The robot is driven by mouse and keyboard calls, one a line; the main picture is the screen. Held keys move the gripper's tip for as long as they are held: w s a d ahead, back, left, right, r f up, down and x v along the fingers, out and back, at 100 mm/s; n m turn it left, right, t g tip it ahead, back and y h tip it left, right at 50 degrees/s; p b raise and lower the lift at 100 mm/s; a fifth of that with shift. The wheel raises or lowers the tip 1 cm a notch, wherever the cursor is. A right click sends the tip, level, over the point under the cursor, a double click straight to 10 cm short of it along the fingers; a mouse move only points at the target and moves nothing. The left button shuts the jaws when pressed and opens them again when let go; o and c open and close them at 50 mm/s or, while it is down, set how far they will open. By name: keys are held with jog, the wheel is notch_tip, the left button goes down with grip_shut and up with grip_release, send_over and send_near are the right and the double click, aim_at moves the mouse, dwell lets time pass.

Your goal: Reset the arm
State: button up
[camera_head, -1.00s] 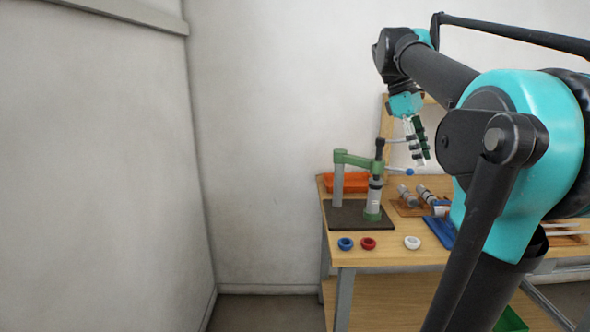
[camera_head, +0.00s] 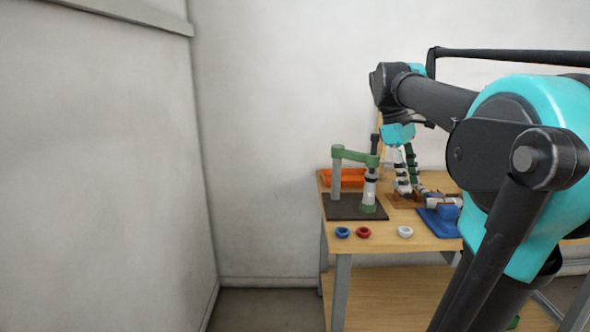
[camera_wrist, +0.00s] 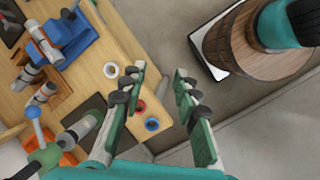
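My gripper (camera_head: 407,172) hangs from my arm above the wooden workbench (camera_head: 400,246), beside the green press, in the head view. In the wrist view my gripper (camera_wrist: 160,90) shows two green fingers spread apart with nothing between them. The green press (camera_head: 357,158) stands on a dark plate at the bench's left. Its grey post and green arm also show at the lower left of the wrist view (camera_wrist: 44,155). What lies directly below the fingertips is partly hidden in the head view.
A blue ring (camera_head: 342,232), a red ring (camera_head: 363,232) and a white ring (camera_head: 405,232) lie along the front edge. An orange tray (camera_head: 345,177) sits behind the press. A blue fixture (camera_head: 440,222) stands at right. A wooden barrel (camera_wrist: 240,45) shows in the wrist view.

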jog(key=s+a+f+m+t+y, duration=0.1)
jog(key=s+a+f+m, duration=0.1)
jog(key=f, duration=0.9)
jog(key=s+a+f+m+t+y, duration=0.1)
jog(key=s+a+f, duration=0.4)
jog(key=f, duration=0.6)
jog(key=s+a+f+m+t+y, duration=0.1)
jog(key=s+a+f+m+t, duration=0.2)
jog(key=f, duration=0.9)
jog(key=shift+s+a+m+y, duration=0.3)
jog(key=shift+s+m, duration=0.65)
jog(key=shift+m, duration=0.25)
